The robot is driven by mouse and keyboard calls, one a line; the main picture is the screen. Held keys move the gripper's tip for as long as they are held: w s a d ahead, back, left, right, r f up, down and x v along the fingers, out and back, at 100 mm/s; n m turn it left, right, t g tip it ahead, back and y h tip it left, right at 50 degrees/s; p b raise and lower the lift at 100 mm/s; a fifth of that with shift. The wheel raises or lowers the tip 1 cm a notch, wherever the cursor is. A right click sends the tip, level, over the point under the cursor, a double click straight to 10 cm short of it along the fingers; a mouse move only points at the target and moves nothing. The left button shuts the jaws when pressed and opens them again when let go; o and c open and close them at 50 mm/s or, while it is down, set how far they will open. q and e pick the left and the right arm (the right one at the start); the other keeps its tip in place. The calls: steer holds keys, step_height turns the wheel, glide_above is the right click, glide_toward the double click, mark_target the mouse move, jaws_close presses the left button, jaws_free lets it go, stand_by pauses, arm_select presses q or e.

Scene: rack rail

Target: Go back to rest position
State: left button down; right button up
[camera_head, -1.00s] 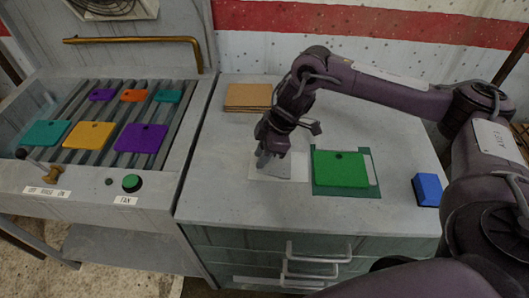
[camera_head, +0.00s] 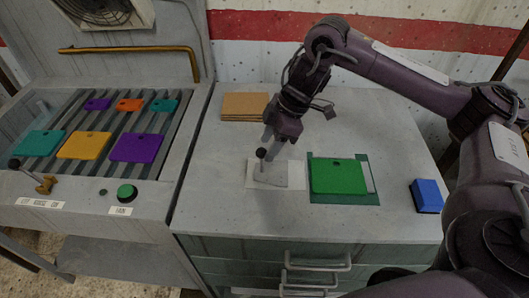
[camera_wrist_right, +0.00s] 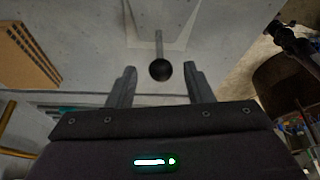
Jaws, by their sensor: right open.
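My right gripper (camera_head: 277,140) is open and raised over the grey cabinet top (camera_head: 225,190). Below it a grey tool with a dark ball knob (camera_head: 262,153) rests on a pale patch (camera_head: 290,180). In the right wrist view the ball knob (camera_wrist_right: 161,70) lies between and a little beyond the two open fingers of the right gripper (camera_wrist_right: 158,72), with nothing held. My left gripper is not in view.
Right of the tool a green plate (camera_head: 338,176) lies on a dark green mat (camera_head: 345,198). A blue block (camera_head: 427,195) sits near the right edge. Brown boards (camera_head: 246,105) lie at the back. At left, a slatted rack (camera_head: 105,172) holds several coloured plates.

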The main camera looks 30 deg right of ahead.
steer(key=shift+d+r, duration=0.1)
steer(key=shift+r, duration=0.1)
stand_by(0.4)
